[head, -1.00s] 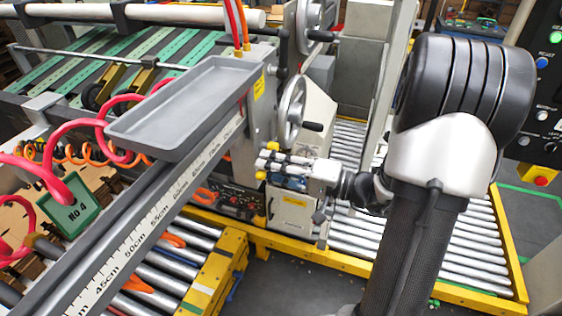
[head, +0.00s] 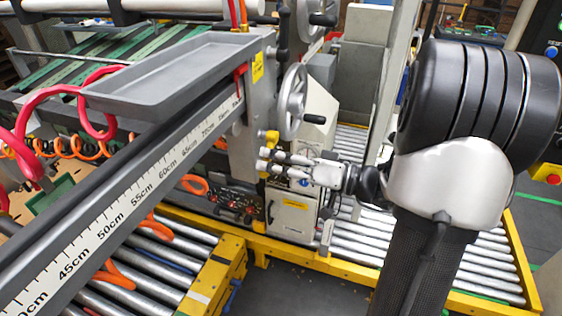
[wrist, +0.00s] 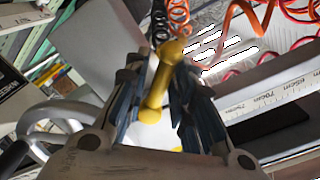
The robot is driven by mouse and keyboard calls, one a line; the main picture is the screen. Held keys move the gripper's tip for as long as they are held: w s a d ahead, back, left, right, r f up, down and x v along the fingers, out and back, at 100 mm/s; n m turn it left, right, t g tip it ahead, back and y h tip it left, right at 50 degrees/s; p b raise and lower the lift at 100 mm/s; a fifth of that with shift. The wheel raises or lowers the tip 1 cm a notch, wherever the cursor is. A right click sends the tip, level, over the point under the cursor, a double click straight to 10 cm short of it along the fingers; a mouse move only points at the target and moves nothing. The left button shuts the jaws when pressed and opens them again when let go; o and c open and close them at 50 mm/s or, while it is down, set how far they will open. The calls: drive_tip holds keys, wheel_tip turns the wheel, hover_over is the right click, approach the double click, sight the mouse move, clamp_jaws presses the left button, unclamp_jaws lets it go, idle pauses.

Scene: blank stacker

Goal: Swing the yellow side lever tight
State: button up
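The yellow side lever (wrist: 157,90) shows in the wrist view as a short bar with a rounded knob end, running between my two fingers. In the head view small yellow parts (head: 271,137) show at the machine's side, by my fingertips, just below the handwheel. My gripper (head: 266,160) points left there, its fingers apart. In the wrist view my gripper (wrist: 165,85) has one finger on each side of the lever, with the fingers spread. Whether either finger touches the lever is unclear. The lever's mount is partly hidden.
A handwheel (head: 292,101) stands just above my gripper. A long grey tray (head: 170,75) and a centimetre scale rail (head: 130,200) extend left. Roller conveyors (head: 170,255) with yellow frames (head: 330,266) lie below. Red and orange hoses hang at left.

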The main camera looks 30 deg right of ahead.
drive_tip(key=shift+w+d+f+n+b, duration=0.2)
drive_tip(key=shift+n+b, duration=0.3)
drive_tip(key=shift+b, duration=0.65)
drive_tip(key=shift+w+d+f+n+b, duration=0.15)
drive_tip(key=shift+n+b, duration=0.35)
drive_tip(key=shift+b, duration=0.65)
drive_tip(key=n, duration=0.2)
drive_tip(key=d+n, duration=0.1)
drive_tip(key=shift+w+d+f+n+b, duration=0.1)
drive_tip(key=shift+w+f+n+b, duration=0.2)
drive_tip(key=shift+w, duration=0.1)
drive_tip(key=s+d+n, duration=0.3)
drive_tip(key=s+d, duration=0.3)
drive_tip(key=shift+s+d, duration=0.15)
drive_tip(key=shift+d, duration=0.2)
drive_tip(key=shift+a+n, duration=0.1)
drive_tip(key=shift+n, duration=0.2)
